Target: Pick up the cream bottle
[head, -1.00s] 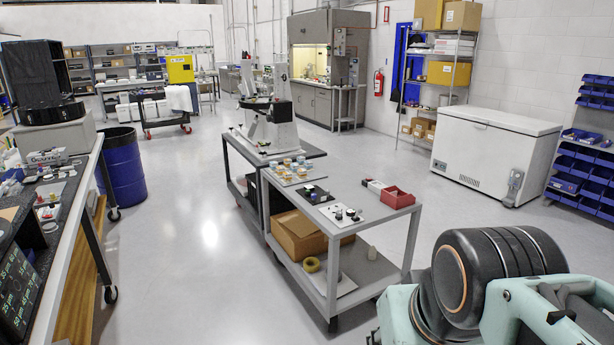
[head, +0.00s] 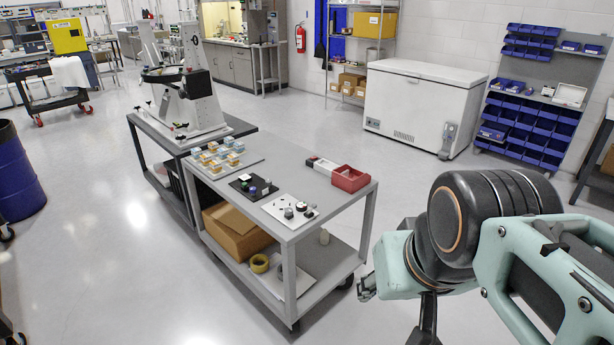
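Parts of my mint and black arm fill the lower right, to the right of the cart and apart from the bottle. I cannot make out my gripper's fingers in this view.
A white chest freezer (head: 421,108) stands behind. The floor left of the cart is clear.

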